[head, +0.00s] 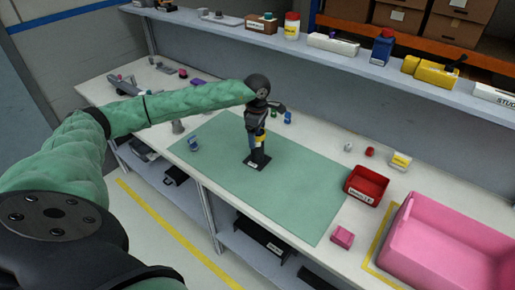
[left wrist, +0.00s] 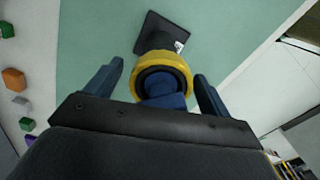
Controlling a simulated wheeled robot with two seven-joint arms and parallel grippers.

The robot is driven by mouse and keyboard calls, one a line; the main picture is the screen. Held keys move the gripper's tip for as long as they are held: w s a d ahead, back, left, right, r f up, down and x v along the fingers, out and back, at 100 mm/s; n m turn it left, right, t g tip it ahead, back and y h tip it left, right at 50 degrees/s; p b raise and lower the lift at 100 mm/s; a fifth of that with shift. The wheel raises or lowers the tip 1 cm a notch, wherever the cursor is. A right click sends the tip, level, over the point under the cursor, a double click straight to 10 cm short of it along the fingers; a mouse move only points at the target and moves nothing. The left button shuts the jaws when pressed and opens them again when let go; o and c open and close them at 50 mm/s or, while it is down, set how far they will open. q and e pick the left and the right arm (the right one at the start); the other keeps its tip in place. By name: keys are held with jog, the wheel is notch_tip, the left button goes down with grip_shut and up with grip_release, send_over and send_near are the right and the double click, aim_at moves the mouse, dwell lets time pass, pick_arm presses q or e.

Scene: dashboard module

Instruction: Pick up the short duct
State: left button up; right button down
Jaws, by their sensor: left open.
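A black square stand (head: 258,160) with a small white label sits on the green mat. A yellow ring-shaped piece (head: 261,138) with a blue part inside is upright over it; I cannot tell for sure whether this is the short duct. My left gripper (head: 257,133) is just above the stand, pointing down. In the left wrist view my left gripper (left wrist: 160,77) is open, its two blue fingers apart on either side of the yellow ring (left wrist: 185,65) and the blue part (left wrist: 161,88). Whether the fingers touch it is unclear. The stand (left wrist: 168,33) shows beyond. My right gripper is not in view.
A red bin (head: 366,186), a pink block (head: 342,237) and a large pink crate (head: 445,245) are at the right. A shelf (head: 330,55) runs along the back. The mat's front right is clear.

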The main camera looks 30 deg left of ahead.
pick_arm(q)
jog(key=shift+f, duration=0.15)
jog(key=shift+c, duration=0.2)
jog(key=c, duration=1.4)
